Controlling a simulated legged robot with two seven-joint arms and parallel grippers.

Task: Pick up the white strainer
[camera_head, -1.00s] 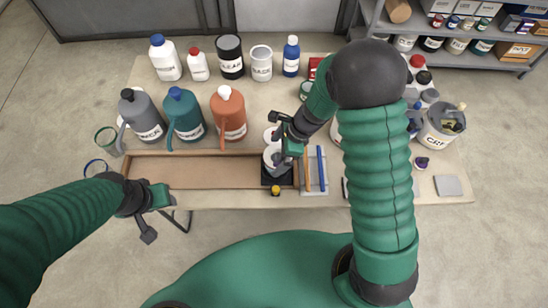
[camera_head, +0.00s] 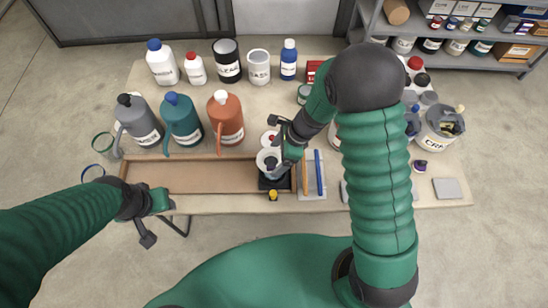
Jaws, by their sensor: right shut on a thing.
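The white strainer (camera_head: 267,161) is a small round white piece at the right end of the long wooden tray. My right gripper (camera_head: 284,163) is shut on its right side. It hangs just over a black square base (camera_head: 265,183); the dark fingers and the wrist hide part of it, and I cannot tell whether a gap lies under it. My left gripper (camera_head: 156,211) is off the table's front edge at the left, away from the strainer, with no object seen in it. Its finger gap is not clear.
The long wooden tray (camera_head: 190,176) is empty on its left. Jugs (camera_head: 180,122) stand behind it, with bottles and cups further back. An orange and a blue stick (camera_head: 319,172) lie to the right. A yellow-topped piece (camera_head: 273,195) sits in front. My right arm hides the table's right-centre.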

